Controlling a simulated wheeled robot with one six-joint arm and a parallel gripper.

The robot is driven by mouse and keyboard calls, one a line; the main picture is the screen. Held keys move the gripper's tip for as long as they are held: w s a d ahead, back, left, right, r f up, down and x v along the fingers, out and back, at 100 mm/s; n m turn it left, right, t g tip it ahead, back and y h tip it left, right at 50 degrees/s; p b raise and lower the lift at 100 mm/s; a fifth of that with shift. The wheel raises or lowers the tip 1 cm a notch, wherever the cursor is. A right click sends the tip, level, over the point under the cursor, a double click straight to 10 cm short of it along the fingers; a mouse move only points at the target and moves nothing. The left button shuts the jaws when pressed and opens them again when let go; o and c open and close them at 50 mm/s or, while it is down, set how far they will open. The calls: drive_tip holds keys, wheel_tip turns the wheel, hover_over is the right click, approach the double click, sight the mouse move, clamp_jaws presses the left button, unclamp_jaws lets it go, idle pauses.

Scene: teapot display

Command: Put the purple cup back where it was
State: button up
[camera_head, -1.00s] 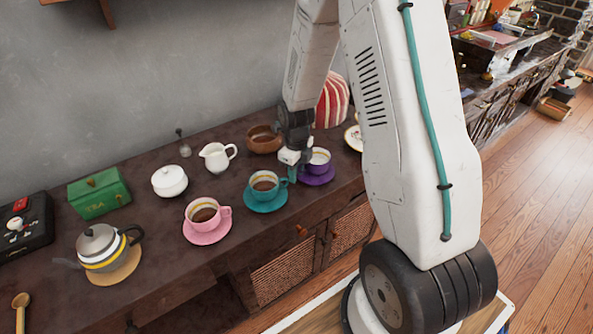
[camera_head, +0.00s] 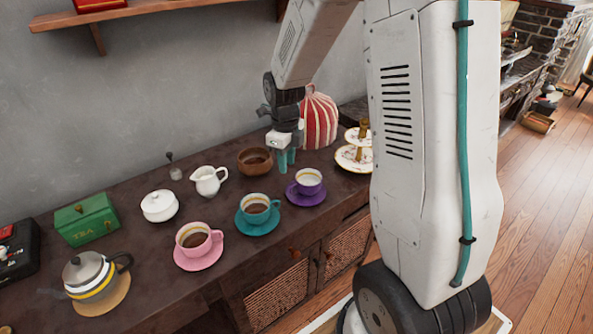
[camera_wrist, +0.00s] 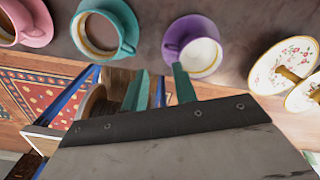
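The purple cup (camera_head: 308,182) stands upright on its purple saucer (camera_head: 318,200) at the right of the row of cups; its inside looks pale with a yellow band and holds no dark drink. Cup (camera_wrist: 200,56) and saucer (camera_wrist: 176,28) also show in the wrist view. My gripper (camera_head: 286,161) hangs above and behind the cup, apart from it. Its two teal fingers (camera_wrist: 160,88) are spread with nothing between them.
A teal cup (camera_head: 256,207) and a pink cup (camera_head: 194,238), both with dark drink, stand to the left on saucers. A brown bowl (camera_head: 254,162), a striped cosy (camera_head: 318,120) and a tiered plate stand (camera_head: 352,160) are close to my gripper.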

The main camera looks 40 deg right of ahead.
drive_tip(key=s+a+r+n, duration=0.4)
drive_tip(key=s+r+n, duration=0.2)
drive_tip(key=r+n, duration=0.25)
drive_tip(key=s+a+r+n, duration=0.2)
drive_tip(key=s+r+n, duration=0.1)
drive_tip(key=s+n, duration=0.4)
drive_tip(key=s+a+r+n, duration=0.1)
drive_tip(key=s+r+n, duration=0.2)
drive_tip(key=s+n, duration=0.4)
drive_tip(key=s+a+r+n+t, duration=0.1)
drive_tip(key=s+a+r+n, duration=0.1)
drive_tip(key=s+r+n, duration=0.2)
drive_tip(key=s+n, duration=0.3)
drive_tip(key=n, duration=0.1)
drive_tip(key=shift+a, duration=0.35)
